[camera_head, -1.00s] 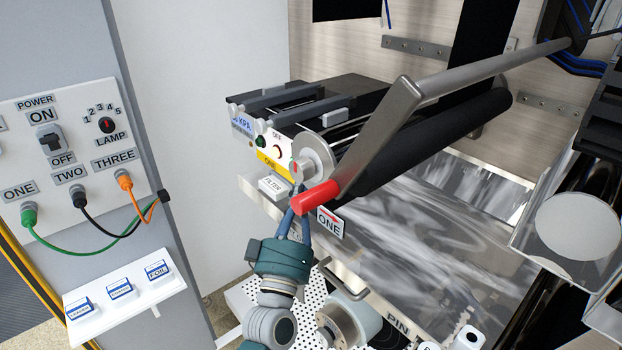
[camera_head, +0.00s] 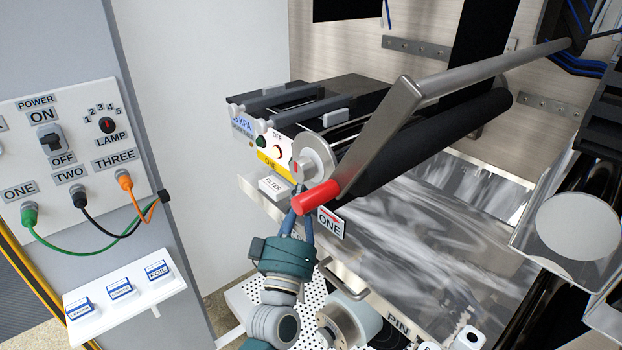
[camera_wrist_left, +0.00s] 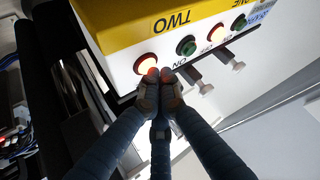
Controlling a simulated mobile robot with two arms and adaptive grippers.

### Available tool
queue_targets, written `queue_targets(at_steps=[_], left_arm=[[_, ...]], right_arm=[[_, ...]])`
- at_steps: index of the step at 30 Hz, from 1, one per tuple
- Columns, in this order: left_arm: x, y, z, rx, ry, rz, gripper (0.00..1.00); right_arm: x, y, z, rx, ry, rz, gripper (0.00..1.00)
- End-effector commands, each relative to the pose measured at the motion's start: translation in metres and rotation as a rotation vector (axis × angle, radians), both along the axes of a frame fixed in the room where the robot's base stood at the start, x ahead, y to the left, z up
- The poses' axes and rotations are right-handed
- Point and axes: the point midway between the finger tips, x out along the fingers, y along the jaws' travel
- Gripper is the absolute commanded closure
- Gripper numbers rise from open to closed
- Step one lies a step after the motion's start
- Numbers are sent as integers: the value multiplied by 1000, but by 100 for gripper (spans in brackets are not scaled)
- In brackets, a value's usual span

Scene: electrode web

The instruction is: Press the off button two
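A white box with yellow bands carries the buttons. In the left wrist view, a lit red button (camera_wrist_left: 145,63) sits beside a green button (camera_wrist_left: 186,45) below the upside-down TWO label (camera_wrist_left: 172,21). My left gripper (camera_wrist_left: 160,86) has its dark fingertips drawn together right at the lit red button, overlapping its lower edge. I cannot tell whether they press it. In the head view, my left gripper (camera_head: 302,222) reaches up from below, its fingertips hidden behind a red handle (camera_head: 316,199). My right gripper is not in view.
The red-ended crank arm (camera_head: 376,137) and black roller (camera_head: 440,140) stand close to my left gripper. Another lit red button (camera_wrist_left: 217,33) lies farther along the box. A power panel (camera_head: 75,145) with cables is at the left, above a white shelf (camera_head: 125,297).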

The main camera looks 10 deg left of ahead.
Motion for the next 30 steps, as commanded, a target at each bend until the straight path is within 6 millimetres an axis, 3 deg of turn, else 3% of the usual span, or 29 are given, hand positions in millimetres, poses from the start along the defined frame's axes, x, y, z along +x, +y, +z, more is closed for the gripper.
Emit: queue_targets(at_steps=[22, 30], left_arm=[[-16, 13, 0, 1, 1, 0, 100], [-37, 28, 0, 2, 3, 0, 100]], right_arm=[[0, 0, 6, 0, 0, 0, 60], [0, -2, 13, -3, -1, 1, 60]])
